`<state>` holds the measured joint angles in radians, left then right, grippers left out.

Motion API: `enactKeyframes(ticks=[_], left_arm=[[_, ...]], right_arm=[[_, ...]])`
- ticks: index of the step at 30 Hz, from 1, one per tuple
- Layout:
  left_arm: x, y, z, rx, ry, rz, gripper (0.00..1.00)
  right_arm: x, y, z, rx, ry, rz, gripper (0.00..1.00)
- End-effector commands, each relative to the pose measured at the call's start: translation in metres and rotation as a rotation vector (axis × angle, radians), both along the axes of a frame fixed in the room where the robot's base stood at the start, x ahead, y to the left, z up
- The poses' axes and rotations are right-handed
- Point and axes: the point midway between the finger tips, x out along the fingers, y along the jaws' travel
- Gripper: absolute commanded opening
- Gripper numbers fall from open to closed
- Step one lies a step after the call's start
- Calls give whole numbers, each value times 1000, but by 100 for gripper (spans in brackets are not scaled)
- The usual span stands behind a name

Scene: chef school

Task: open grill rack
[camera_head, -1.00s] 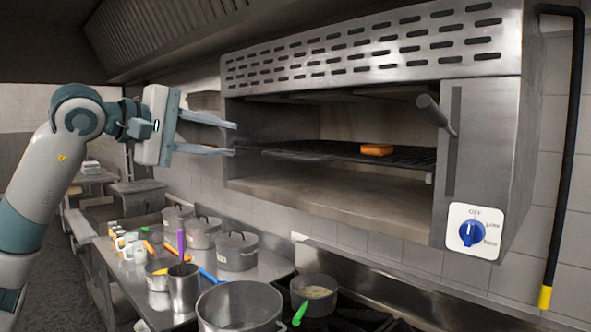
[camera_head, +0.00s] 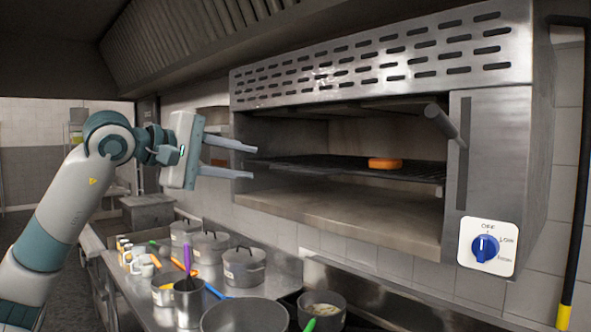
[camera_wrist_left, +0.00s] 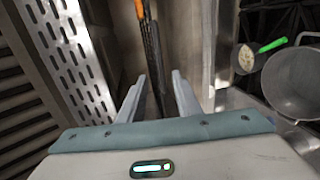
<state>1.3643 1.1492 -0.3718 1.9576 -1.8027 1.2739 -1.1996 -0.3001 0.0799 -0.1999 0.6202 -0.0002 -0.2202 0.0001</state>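The grill (camera_head: 380,72) is a metal wall unit with a slotted top and an open front. Its dark wire rack (camera_head: 330,168) sits inside, with an orange piece of food (camera_head: 385,163) on it. A dark handle (camera_head: 440,121) sticks out at the right of the opening. My left gripper (camera_head: 254,162) is open and empty at the left end of the grill, its fingers pointing right. In the left wrist view the rack (camera_wrist_left: 152,62) shows as a narrow dark strip beyond and between the open fingers. My right gripper is not in view.
Below the grill, a steel counter (camera_head: 140,300) holds several lidded pots (camera_head: 244,267), condiments and utensils. A pan (camera_head: 322,308) stands on the stove. A blue control knob (camera_head: 484,248) is on the grill's right side, with a black pole (camera_head: 577,200) beyond it.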

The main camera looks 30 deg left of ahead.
Motion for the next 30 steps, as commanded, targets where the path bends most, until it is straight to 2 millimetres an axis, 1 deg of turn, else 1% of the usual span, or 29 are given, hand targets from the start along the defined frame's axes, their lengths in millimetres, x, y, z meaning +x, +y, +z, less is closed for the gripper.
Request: enactKeyframes(ticks=[1,8,21,24,30], left_arm=[[7,-3,0,-1,2,-2,31],[42,-16,-6,-1,2,-2,31],[114,-40,-22,-2,3,-2,31],[126,-44,-25,-3,2,-1,31],[140,-49,-30,0,1,0,31]], right_arm=[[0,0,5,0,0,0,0],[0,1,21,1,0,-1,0],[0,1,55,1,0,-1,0],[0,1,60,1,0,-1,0],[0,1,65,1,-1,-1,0]])
